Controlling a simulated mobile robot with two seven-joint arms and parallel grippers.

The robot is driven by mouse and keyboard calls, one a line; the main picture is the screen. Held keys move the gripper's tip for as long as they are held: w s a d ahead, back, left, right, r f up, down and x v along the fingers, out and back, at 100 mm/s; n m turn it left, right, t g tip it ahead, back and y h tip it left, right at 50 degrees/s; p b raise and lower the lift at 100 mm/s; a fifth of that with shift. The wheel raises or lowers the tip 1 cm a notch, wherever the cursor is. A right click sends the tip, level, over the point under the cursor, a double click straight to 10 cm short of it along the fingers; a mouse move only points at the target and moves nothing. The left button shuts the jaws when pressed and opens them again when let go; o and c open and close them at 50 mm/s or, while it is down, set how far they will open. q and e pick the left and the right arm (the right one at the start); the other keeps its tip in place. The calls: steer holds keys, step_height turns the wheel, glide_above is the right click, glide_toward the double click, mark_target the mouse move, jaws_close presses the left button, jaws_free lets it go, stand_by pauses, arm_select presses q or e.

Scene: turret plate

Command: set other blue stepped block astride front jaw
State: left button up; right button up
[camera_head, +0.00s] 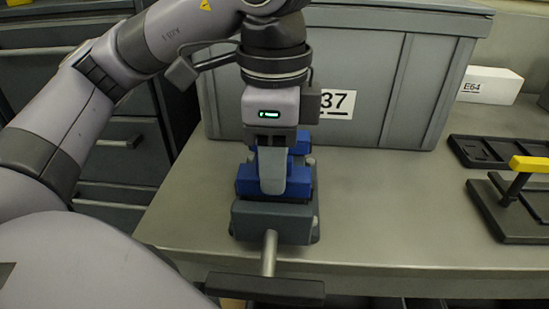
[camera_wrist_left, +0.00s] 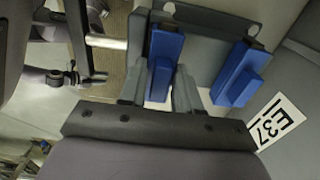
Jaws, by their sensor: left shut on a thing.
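A dark grey vise (camera_head: 275,222) stands near the table's front edge, its handle toward me. One blue stepped block (camera_head: 248,180) is at the vise's front jaw; it also shows in the left wrist view (camera_wrist_left: 167,45). My left gripper (camera_head: 272,190) points down and is shut on this block, with a finger on either side in the wrist view (camera_wrist_left: 160,88). The block is at or just above the jaw top; I cannot tell whether it rests there. The other blue stepped block (camera_wrist_left: 243,74) sits at the rear jaw, partly hidden behind my gripper in the head view (camera_head: 300,144). My right gripper is not in view.
A large grey bin (camera_head: 375,85) labelled 37 stands close behind the vise. A black stand with a yellow handle (camera_head: 530,163) and a dark tray (camera_head: 490,150) are at the right. The table (camera_head: 410,215) between is clear. A white box (camera_head: 490,85) is at the back right.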

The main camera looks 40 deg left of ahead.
arm_select(q)
steer(key=shift+f+b, duration=0.3)
steer(key=shift+b, duration=0.2)
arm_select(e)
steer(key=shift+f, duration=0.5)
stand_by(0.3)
arm_select(q)
steer(key=o, duration=1.1)
steer(key=shift+r, duration=0.8)
step_height(320, 180, up, 4)
steer(key=shift+r+p, duration=0.1)
steer(key=shift+p, duration=0.8)
steer(key=shift+r, duration=0.7)
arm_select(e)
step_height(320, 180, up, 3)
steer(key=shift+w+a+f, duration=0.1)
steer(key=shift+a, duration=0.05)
